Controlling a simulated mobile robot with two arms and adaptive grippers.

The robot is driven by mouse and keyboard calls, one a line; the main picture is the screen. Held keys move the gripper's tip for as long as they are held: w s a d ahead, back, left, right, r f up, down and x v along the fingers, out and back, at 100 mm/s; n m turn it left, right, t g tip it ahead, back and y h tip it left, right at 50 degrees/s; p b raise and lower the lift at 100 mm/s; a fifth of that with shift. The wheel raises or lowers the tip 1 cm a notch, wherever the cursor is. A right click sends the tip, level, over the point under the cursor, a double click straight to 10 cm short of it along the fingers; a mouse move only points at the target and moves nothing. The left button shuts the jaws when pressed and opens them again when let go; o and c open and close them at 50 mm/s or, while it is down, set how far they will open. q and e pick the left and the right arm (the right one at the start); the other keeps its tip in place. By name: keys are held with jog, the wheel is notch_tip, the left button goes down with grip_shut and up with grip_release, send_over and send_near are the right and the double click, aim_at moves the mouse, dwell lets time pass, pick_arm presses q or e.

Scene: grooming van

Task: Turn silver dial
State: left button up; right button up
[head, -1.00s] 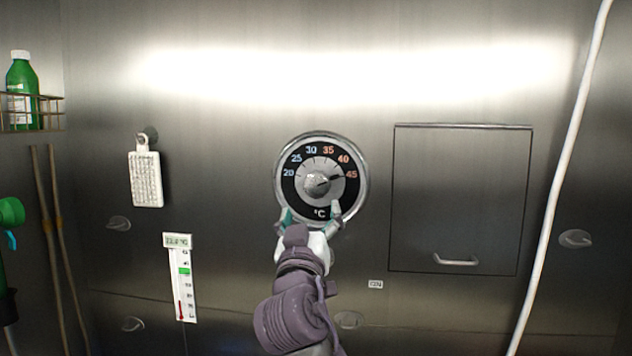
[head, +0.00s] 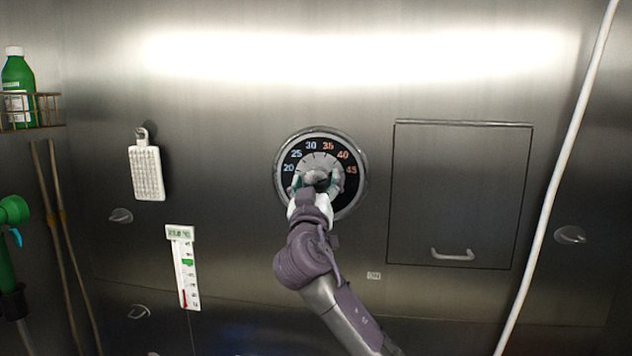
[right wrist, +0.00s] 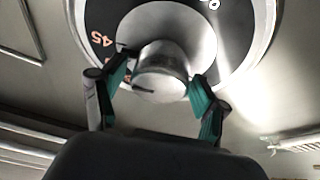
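The silver dial knob (head: 319,175) sits at the centre of a round black thermometer face (head: 313,145) on the steel wall, numbered from 20 to 45. In the right wrist view the knob (right wrist: 160,72) stands out toward me, with a dark pointer mark on the side of the 45. My right gripper (head: 318,182) is at the knob, with one green-padded finger on each side. In the right wrist view the fingers (right wrist: 158,78) are spread around the knob; firm contact is not clear. The gripper covers the lower face. My left gripper is out of view.
A closed hatch with a handle (head: 452,254) is right of the dial, and a white hose (head: 560,175) hangs beyond it. A white brush (head: 147,172) and a strip thermometer (head: 184,270) are at left. A green bottle (head: 17,80) stands in a wire rack.

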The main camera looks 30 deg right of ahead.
jog(key=c, duration=0.8)
